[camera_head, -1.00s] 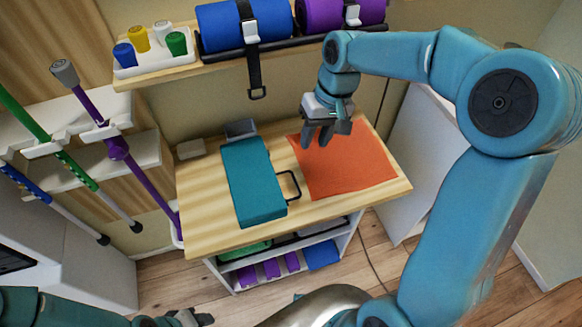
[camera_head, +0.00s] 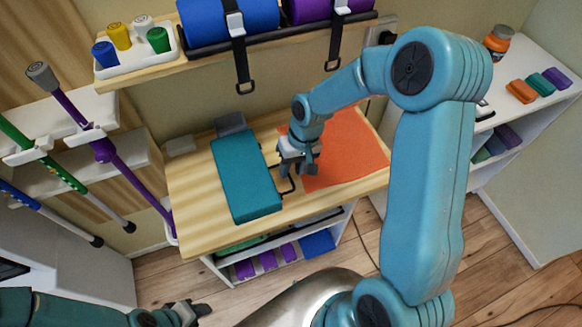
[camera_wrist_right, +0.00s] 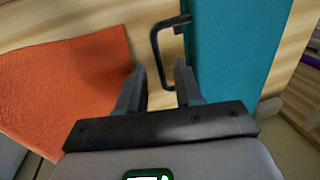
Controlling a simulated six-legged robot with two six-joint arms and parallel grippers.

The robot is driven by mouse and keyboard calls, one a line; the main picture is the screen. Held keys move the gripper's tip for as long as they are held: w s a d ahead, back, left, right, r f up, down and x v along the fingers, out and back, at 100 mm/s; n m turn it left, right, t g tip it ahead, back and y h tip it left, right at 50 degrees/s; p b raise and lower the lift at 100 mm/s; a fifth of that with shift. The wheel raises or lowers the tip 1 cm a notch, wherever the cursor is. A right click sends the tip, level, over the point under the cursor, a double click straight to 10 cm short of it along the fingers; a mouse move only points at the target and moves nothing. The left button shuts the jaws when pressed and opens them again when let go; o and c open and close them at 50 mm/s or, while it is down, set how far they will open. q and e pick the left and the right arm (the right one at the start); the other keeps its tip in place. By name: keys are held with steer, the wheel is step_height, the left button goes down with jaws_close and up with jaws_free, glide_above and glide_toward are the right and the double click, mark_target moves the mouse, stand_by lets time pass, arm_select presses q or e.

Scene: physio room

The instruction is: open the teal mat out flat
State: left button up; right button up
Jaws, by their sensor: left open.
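The teal mat (camera_head: 243,178) lies folded into a thick block on the wooden table. Its black handle (camera_head: 288,186) sticks out from its right long side; the right wrist view shows the handle (camera_wrist_right: 156,52) and the mat's teal side (camera_wrist_right: 235,45). My right gripper (camera_head: 300,172) is over the table, just right of the mat, beside the handle. In the right wrist view its fingers (camera_wrist_right: 160,75) are apart, with the handle near the tips; whether they touch it I cannot tell. My left gripper (camera_head: 196,312) is open and empty, low at the bottom left, away from the table.
An orange sheet (camera_head: 350,155) lies flat right of the mat, under my right arm. A grey box (camera_head: 230,124) stands behind the mat. A shelf with rolls and hanging straps (camera_head: 240,65) is above the table's back.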

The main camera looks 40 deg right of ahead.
steer(key=shift+a+f, duration=0.1)
steer(key=shift+f, duration=0.5)
steer(key=shift+s+r, duration=0.1)
steer(key=shift+w, duration=0.2)
steer(key=c, duration=0.5)
jaws_close()
steer(key=shift+s, duration=0.1)
